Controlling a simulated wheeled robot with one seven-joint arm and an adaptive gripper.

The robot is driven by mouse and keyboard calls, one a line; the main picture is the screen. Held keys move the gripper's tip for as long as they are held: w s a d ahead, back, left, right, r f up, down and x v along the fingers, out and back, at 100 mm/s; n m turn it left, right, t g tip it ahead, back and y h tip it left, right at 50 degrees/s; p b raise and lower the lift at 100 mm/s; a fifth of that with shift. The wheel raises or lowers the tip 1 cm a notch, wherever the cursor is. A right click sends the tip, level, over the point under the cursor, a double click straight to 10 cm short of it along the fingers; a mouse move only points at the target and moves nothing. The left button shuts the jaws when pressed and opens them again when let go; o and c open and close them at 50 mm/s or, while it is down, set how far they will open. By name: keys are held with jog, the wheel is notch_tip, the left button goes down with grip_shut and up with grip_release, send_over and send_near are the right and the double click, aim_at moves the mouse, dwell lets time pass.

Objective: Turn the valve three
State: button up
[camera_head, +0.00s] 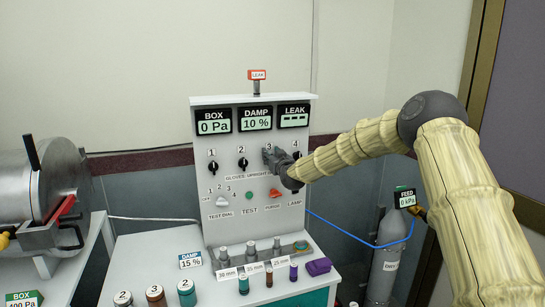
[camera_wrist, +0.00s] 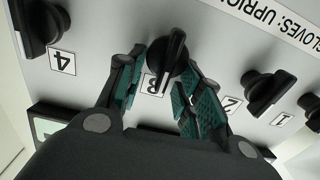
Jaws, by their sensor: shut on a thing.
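Valve three is a black knob (camera_wrist: 168,58) on the grey panel (camera_head: 230,185), above a tag marked 3 in the upside-down wrist view. Its bar handle stands nearly upright there, leaning slightly right. My gripper (camera_wrist: 158,80) has its green-padded fingers on either side of this knob and is shut on it. In the head view my gripper (camera_head: 270,158) reaches the panel from the right and mostly hides valve three.
Valve two (camera_head: 243,164), valve one (camera_head: 211,167) and valve four (camera_head: 296,156) flank it closely. Displays above read BOX 0 Pa (camera_head: 214,122) and DAMP 10 % (camera_head: 256,119); LEAK (camera_head: 294,116) shows dashes. Small cylinders and vials stand below, beside a purple item (camera_head: 318,267).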

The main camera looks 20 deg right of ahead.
jog(key=shift+a+f+n+b, duration=0.4)
jog(key=shift+n+b, duration=2.55)
jog(key=shift+b, duration=0.15)
jog(key=shift+a+f+n+b, duration=0.4)
jog(key=shift+f+n+b, duration=0.05)
jog(key=shift+n+b, duration=2.55)
jog(key=shift+a+f+n+b, duration=0.4)
jog(key=shift+n+b, duration=2.45)
jog(key=shift+b, duration=0.35)
jog(key=o, duration=1)
jog(key=shift+s, duration=0.1)
